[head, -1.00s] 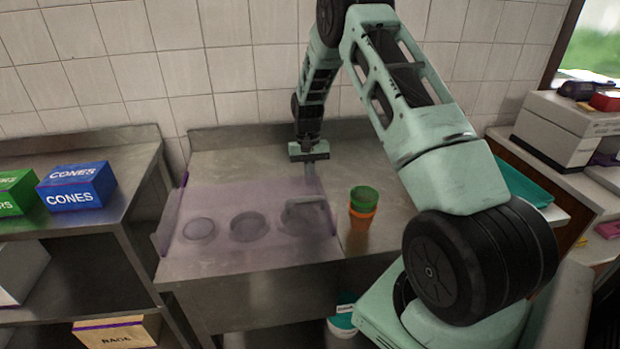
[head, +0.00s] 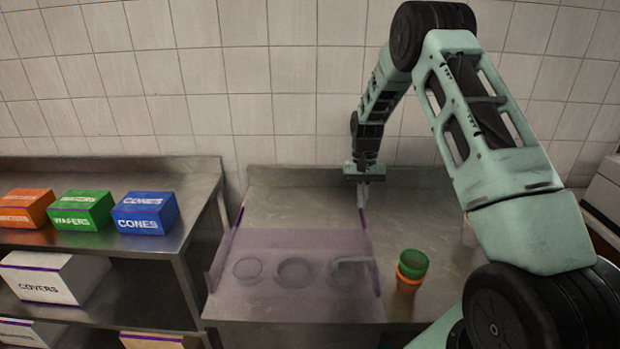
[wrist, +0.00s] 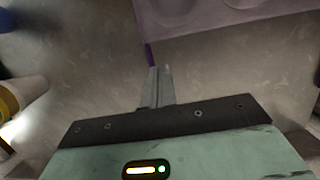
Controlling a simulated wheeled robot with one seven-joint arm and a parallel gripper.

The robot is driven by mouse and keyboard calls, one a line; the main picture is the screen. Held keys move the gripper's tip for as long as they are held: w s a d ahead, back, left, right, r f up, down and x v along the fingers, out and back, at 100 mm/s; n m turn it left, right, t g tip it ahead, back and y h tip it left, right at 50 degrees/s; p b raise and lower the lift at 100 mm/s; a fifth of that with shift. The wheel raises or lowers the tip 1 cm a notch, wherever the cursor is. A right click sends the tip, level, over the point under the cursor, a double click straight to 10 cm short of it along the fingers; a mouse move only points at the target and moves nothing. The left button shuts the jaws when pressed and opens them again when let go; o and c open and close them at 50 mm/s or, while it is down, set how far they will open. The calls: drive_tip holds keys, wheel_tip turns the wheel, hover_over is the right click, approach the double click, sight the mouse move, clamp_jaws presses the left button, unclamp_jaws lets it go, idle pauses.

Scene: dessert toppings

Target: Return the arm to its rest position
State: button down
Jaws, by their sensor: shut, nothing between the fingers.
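My gripper (head: 363,194) points down above the back part of the steel counter (head: 290,190), behind and beside the right edge of a see-through purple guard (head: 300,240). It is shut with nothing in it. In the wrist view my gripper (wrist: 158,72) shows its fingers together over bare metal, with the purple guard (wrist: 200,25) beyond. My arm reaches from the lower right of the head view, up and over to the gripper.
Round wells (head: 293,271) show through the guard. Green and orange stacked cups (head: 411,266) stand right of it. A left shelf holds orange (head: 25,207), green WAFERS (head: 82,211) and blue CONES (head: 145,213) boxes, with a COVERS box (head: 50,277) below.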

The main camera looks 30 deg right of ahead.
drive_tip(key=s+a+r+n+t+b, duration=0.15)
drive_tip(key=s+a+r+n, duration=0.3)
drive_tip(key=a, duration=1.05)
drive_tip(key=s+a+r+n+b, duration=0.25)
drive_tip(key=s+a+r, duration=0.2)
drive_tip(key=a, duration=1.05)
drive_tip(key=s+a+n, duration=0.3)
drive_tip(key=s+a, duration=0.1)
drive_tip(key=s, duration=0.6)
drive_tip(key=s+a+n+h+b, duration=0.1)
drive_tip(key=s+a+n, duration=0.3)
drive_tip(key=s, duration=0.7)
drive_tip(key=shift+s+a+r+n+t, duration=0.25)
drive_tip(key=shift+s+r+n+t, duration=0.05)
drive_tip(key=shift+r+t, duration=0.15)
